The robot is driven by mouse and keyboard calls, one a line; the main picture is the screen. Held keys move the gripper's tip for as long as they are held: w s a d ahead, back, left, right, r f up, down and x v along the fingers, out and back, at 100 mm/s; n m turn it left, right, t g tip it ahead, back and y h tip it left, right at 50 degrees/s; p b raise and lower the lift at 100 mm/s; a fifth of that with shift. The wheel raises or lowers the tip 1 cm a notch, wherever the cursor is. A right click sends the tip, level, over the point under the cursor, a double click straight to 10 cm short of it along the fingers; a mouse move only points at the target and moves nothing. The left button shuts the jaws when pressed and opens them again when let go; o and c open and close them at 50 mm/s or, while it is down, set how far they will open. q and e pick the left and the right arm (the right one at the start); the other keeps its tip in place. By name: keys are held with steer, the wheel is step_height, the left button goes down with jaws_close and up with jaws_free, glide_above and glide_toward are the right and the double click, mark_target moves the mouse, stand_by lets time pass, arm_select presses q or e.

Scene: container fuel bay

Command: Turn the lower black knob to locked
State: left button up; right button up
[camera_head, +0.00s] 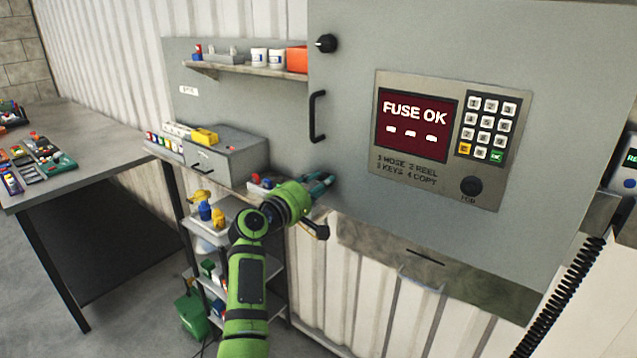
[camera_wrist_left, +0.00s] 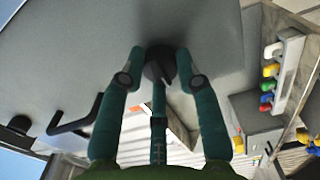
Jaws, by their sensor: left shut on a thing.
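The grey cabinet door (camera_head: 345,130) is closed flat, with a black upper knob (camera_head: 326,43) near its top left corner and a black bar handle (camera_head: 317,117) below that. My left gripper (camera_head: 324,181) is at the door's lower left corner. In the left wrist view my left gripper (camera_wrist_left: 160,58) has its fingers on both sides of the lower black knob (camera_wrist_left: 157,66) and is shut on it. In the head view the gripper hides this knob. Its exact turn angle is hard to tell. The upper knob (camera_wrist_left: 19,125) also shows there. My right gripper is not in view.
A screen (camera_head: 415,120) on the cabinet reads "FUSE OK", beside a keypad (camera_head: 487,125). A grey box (camera_head: 228,155) sits on the shelf left of my gripper. A shelf rack (camera_head: 215,250) stands below, and a workbench (camera_head: 70,150) is at far left.

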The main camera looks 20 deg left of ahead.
arm_select(q)
steer(key=shift+d+f, duration=0.2)
steer(key=shift+d, duration=0.05)
steer(key=o, duration=0.9)
steer(key=shift+o, duration=1.2)
steer(key=shift+r, duration=0.1)
steer(key=v, duration=1.2)
